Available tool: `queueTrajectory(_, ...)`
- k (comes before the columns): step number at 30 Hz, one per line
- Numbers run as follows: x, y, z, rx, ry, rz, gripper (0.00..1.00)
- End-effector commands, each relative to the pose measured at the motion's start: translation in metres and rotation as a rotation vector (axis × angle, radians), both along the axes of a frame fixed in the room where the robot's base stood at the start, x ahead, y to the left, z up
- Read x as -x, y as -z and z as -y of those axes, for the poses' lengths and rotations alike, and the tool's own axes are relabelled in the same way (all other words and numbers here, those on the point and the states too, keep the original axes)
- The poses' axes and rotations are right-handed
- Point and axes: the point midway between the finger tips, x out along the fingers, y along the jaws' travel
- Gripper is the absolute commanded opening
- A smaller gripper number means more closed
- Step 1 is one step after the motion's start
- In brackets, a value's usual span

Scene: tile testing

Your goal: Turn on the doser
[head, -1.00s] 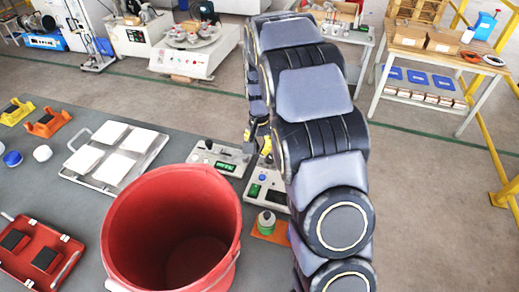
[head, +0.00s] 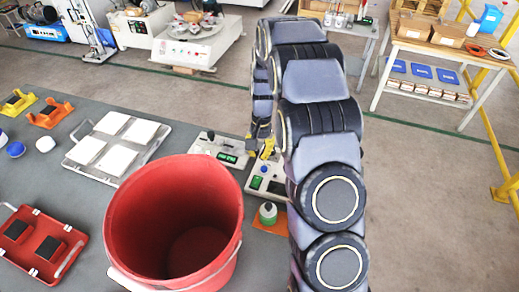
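Two light-coloured bench devices stand side by side at the table's right part, and I cannot tell for sure which is the doser. The left device (head: 220,150) has a green display and dark parts on top. The right device (head: 267,180) has a dark panel with green, and my arm partly covers it. My gripper (head: 261,147) is at the far end of my arm, close to the top of these devices. Yellow and dark parts show there. My arm hides most of it, so its fingers and any contact cannot be made out.
A large red bucket (head: 175,222) stands in front of the devices. A small green-and-white bottle (head: 268,213) stands on an orange mat beside my arm. A metal tray (head: 75,157) with white tiles and a red case (head: 38,246) lie to the left.

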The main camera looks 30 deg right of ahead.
Motion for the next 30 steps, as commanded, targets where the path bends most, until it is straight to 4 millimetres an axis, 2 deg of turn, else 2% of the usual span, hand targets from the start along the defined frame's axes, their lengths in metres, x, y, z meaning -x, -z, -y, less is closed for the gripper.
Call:
queueTrajectory(6, 0.007, 0.049, -0.005, -0.002, -0.002, -0.008, 0.00)
queueTrajectory(13, 0.010, 0.087, -0.009, -0.002, -0.001, -0.004, 0.00)
queueTrajectory(19, 0.011, 0.100, -0.010, 0.000, -0.001, -0.001, 0.00)
queueTrajectory(30, 0.010, 0.102, -0.010, 0.001, -0.001, 0.002, 0.00)
